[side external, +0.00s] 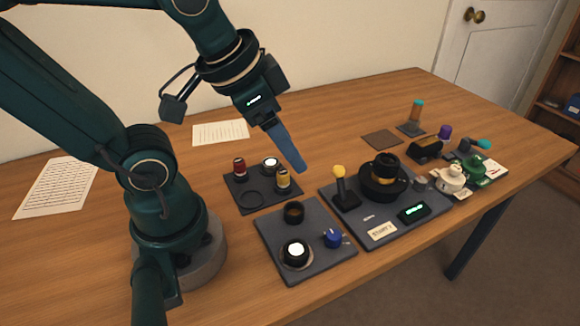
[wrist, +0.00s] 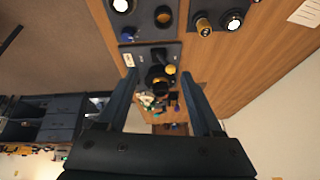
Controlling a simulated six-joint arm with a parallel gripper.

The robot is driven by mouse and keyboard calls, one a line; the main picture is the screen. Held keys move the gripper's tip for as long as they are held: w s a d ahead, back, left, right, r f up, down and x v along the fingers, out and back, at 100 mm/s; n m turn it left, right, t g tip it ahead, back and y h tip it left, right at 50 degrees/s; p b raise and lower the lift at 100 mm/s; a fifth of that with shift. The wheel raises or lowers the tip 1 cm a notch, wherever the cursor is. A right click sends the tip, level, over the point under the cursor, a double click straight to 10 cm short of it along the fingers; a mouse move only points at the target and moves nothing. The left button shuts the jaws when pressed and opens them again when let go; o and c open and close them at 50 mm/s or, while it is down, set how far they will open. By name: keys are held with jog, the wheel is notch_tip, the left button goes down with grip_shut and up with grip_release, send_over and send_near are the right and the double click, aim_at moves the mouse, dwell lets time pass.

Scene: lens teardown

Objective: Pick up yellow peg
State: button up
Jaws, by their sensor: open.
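The yellow peg (side external: 283,181) is a short gold-yellow cylinder standing in the small dark tray (side external: 242,205). It also shows near the top of the wrist view (wrist: 202,27), right of the space between my fingers. My gripper (side external: 300,169) points down and to the right, its tips in the air above the area between the tray and the joystick panel. In the wrist view its two fingers (wrist: 159,75) are spread wide with nothing held between them. In the side view the fingers overlap and look like one.
A red peg (side external: 239,168) and a white-topped round part (side external: 270,164) share the tray. A yellow-knobbed joystick (side external: 340,180) and a black lens assembly (side external: 383,178) stand on the panel to the right. A front panel carries a blue knob (side external: 333,238).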

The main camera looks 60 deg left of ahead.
jog(key=w+a+f+g, duration=0.3)
jog(key=w+a+f, duration=0.1)
jog(key=a, duration=0.1)
jog(key=n+g, duration=0.1)
jog(key=g, duration=0.1)
send_over(283, 172)
notch_tip(283, 172, down, 5)
jog(key=shift+w+d+r, duration=0.1)
jog(key=shift+w+d, duration=0.05)
jog(key=shift+f+n, duration=0.3)
jog(key=shift+f, duration=2.5)
grip_shut()
